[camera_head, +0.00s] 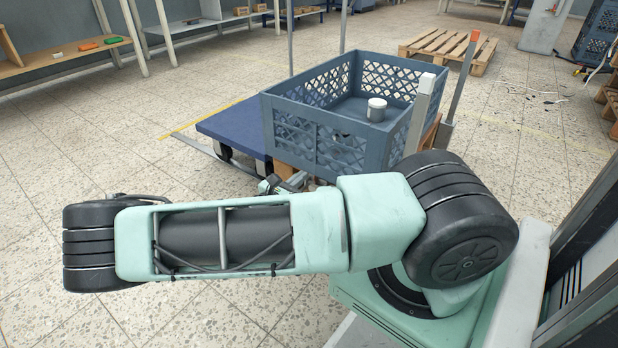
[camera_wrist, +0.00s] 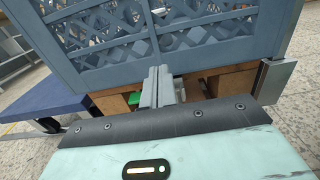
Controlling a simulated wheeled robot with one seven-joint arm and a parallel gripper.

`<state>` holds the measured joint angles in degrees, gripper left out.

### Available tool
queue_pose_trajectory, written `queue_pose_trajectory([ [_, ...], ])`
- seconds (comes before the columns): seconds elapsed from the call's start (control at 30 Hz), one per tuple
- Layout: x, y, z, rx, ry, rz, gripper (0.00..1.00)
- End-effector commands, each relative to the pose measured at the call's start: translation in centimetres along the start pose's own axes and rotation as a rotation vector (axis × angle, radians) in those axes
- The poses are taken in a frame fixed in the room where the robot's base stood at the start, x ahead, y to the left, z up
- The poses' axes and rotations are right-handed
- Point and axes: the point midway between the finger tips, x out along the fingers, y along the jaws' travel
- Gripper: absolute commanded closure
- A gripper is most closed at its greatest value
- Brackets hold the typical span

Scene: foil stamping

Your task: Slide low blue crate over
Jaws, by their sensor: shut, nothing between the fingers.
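The low blue crate (camera_head: 320,145) is an open plastic box with lattice walls, standing on a wooden support. A white-lidded round container (camera_head: 377,109) stands inside it. In the wrist view the crate's near wall (camera_wrist: 165,58) fills the upper part of the picture. My gripper (camera_wrist: 158,77) is shut and empty, its fingertips at the lower edge of that wall. I cannot tell whether they touch it. In the head view my gripper is mostly hidden behind my arm, low in front of the crate.
A blue-topped platform cart (camera_head: 235,125) stands directly left of the crate. A metal post (camera_head: 420,112) rises at the crate's right corner, beside another with an orange tip. A wooden pallet (camera_head: 450,50) lies behind on the tiled floor. Open floor is at the left.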

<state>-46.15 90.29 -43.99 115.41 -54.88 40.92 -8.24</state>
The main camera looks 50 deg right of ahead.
Motion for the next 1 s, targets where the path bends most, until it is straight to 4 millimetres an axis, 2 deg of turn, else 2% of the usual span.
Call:
queue_pose_trajectory([
  [0.1,2.2,-0.1,-0.5,0.0,-0.002,-0.003,1.0],
  [0.3,4.2,-0.1,-0.3,0.0,0.0,-0.002,1.0],
  [0.8,4.9,-0.1,0.1,0.0,0.001,-0.001,1.0],
  [1.0,7.4,-0.1,0.7,-0.002,-0.002,-0.003,1.0],
])
